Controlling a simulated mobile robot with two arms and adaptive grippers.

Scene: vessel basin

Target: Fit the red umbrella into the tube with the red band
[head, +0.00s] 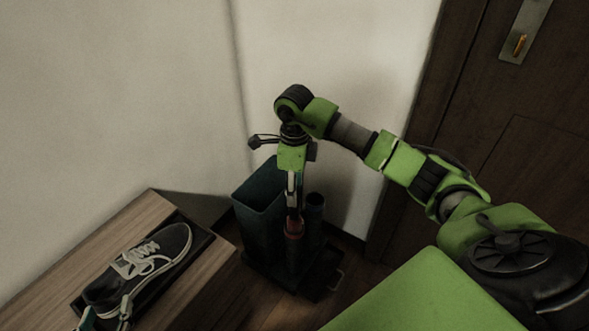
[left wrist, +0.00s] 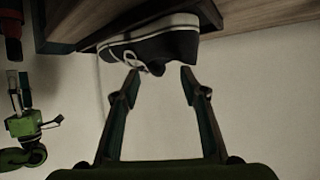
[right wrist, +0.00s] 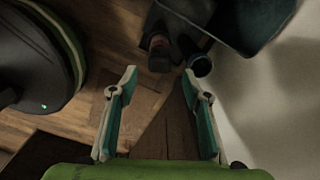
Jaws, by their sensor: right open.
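A red piece (head: 293,228) shows among the tubes of the dark stand, just below my right gripper (head: 293,200). It also shows at the left edge of the left wrist view (left wrist: 12,45). I cannot tell how much of it is the umbrella and how much the red band of the tube. In the right wrist view my right gripper (right wrist: 157,82) is open and empty, with the reddish top (right wrist: 159,45) ahead of its fingertips. My left gripper (left wrist: 159,70) is open, its fingertips near a dark shoe, with nothing clearly held.
A dark tube (head: 315,201) stands beside the red piece, and a blue-green bin (head: 257,205) stands to the left. The shoe (head: 150,262) lies in a dark tray on a wooden bench (head: 95,248). A wall is behind, and a door (head: 540,130) is at right.

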